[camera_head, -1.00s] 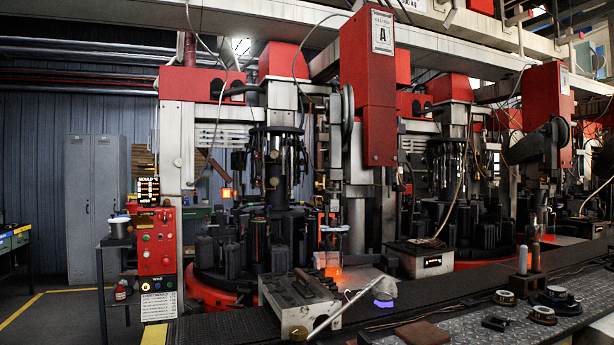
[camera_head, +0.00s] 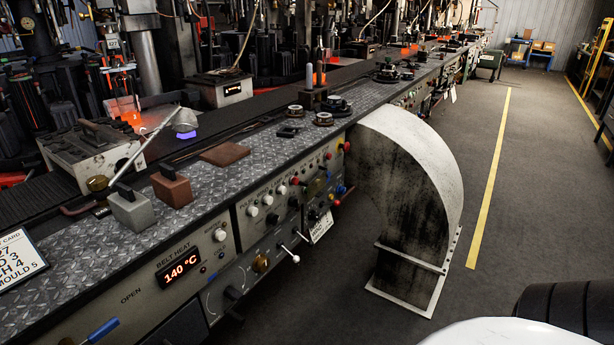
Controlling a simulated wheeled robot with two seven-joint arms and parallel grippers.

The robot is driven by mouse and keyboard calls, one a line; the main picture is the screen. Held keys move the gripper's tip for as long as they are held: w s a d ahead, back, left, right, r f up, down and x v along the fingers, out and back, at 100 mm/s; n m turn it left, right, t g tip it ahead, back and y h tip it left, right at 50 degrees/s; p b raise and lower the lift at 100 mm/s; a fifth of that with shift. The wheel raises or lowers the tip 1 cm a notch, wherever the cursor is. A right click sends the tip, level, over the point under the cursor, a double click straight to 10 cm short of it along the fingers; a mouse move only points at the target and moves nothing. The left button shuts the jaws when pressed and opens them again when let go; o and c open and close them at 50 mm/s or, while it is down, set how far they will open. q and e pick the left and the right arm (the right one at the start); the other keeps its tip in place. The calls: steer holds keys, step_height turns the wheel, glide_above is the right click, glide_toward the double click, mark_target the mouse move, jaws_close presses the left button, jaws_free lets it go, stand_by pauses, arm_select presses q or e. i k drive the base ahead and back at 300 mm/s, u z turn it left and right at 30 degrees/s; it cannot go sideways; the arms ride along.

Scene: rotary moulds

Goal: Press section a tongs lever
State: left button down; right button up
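The control panel (camera_head: 237,222) runs along the front of the machine bench. A small lever with a white ball (camera_head: 297,234) sticks out of its lower face. A blue-handled lever (camera_head: 103,330) shows at the lower left edge. A long bare metal rod (camera_head: 140,150) slants up from the bench top at the left. I cannot tell from the labels which of these is the section A tongs lever. The section A sign is out of view. Neither of my grippers is in view.
A large curved metal duct (camera_head: 408,190) stands on the floor against the bench, right of the panel. Grey and brown blocks (camera_head: 172,186) sit on the bench top. Glowing glass (camera_head: 125,108) shows at the left. The floor (camera_head: 530,190) to the right is open.

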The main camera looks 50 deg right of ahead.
mark_target(297, 259)
steer(key=z, duration=1.4)
steer(key=k, duration=0.65)
steer(key=z, duration=0.5)
steer(key=i, duration=1.7)
steer(key=u, duration=0.45)
